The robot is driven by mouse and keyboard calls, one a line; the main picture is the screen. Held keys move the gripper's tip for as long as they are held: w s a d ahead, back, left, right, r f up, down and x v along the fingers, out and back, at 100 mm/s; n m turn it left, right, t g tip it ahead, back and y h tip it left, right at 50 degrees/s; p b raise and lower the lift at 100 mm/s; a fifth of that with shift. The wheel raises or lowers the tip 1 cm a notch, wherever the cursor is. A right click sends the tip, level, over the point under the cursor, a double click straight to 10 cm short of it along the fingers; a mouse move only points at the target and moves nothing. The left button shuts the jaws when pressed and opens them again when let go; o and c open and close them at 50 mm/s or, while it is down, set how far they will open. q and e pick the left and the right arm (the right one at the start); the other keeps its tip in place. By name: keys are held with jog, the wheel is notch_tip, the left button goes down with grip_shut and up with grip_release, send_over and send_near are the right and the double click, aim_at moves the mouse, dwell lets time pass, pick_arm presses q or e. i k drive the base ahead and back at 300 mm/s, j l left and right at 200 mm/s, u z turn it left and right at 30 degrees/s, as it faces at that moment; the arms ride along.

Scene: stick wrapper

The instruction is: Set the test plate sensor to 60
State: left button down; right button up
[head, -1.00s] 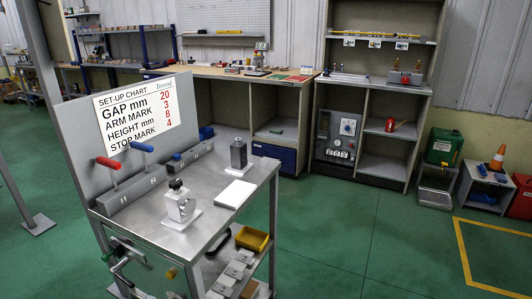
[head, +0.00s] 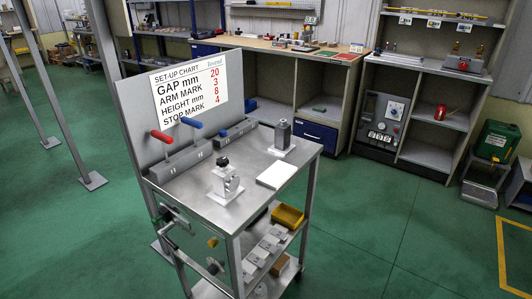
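Neither of my grippers is in view. No part is labelled legibly as the test plate sensor, so I cannot tell which it is. A steel cart (head: 262,178) stands in front of me with a set-up chart (head: 188,88) on its back panel, reading gap 20, arm mark 3, height 8, stop mark 4. On its top are a small clamp-like device (head: 226,183), a dark grey block on a white base (head: 283,136) and a flat white plate (head: 277,175). A grey panel with a round dial (head: 392,110) stands under the back shelves; its readings are too small to tell.
Red-handled (head: 161,137) and blue-handled (head: 191,123) levers rise from the cart's rear. A crank (head: 172,217) sticks out at its left side. A yellow bin (head: 287,216) sits on the lower shelf. Green floor right of the cart is clear. Steel posts (head: 74,120) stand at left.

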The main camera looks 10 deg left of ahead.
aim_at(165, 214)
jog(key=u, duration=1.25)
